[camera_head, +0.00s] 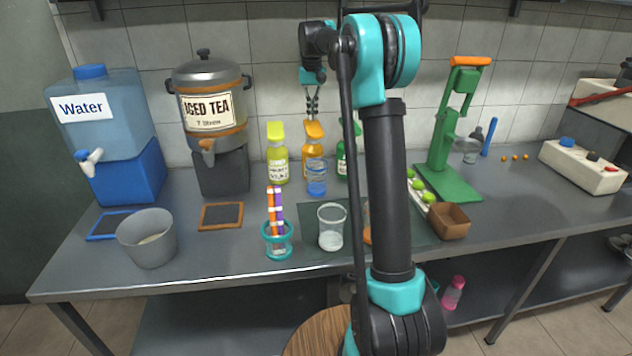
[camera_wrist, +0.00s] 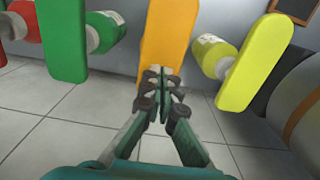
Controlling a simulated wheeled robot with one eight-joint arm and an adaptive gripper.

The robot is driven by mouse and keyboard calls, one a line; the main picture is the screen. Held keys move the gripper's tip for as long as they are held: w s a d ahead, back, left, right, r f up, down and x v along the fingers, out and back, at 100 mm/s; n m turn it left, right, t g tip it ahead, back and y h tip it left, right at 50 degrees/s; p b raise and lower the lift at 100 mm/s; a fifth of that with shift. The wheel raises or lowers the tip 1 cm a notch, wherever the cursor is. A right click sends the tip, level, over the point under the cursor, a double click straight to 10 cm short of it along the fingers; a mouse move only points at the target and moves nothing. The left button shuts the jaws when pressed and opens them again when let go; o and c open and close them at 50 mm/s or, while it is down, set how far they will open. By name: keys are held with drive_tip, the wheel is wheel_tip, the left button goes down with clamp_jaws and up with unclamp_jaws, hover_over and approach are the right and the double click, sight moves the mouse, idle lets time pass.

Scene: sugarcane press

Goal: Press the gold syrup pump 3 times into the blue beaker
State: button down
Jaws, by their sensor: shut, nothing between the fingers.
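The gold syrup bottle (camera_head: 312,148) stands upright at the back of the counter, between a yellow one and a green one. Its orange pump head (camera_head: 314,129) is up; it also fills the top middle of the wrist view (camera_wrist: 166,38). My gripper (camera_head: 312,114) points down just above this pump head and is shut and empty. In the wrist view the fingertips (camera_wrist: 161,82) overlap the near edge of the pump head; contact cannot be told. The blue beaker (camera_head: 317,180) stands directly in front of the gold bottle. Any syrup inside it cannot be made out.
The yellow bottle (camera_head: 277,155) stands close on the left, and the green bottle (camera_head: 342,160) is partly behind my arm on the right. A clear glass (camera_head: 331,228) and a straw holder (camera_head: 277,242) stand in front. A green press (camera_head: 447,150) is farther right.

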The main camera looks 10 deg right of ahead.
sight(312, 124)
drive_tip(key=shift+f, duration=2.25)
drive_tip(key=shift+r, duration=2.35)
drive_tip(key=shift+r, duration=3)
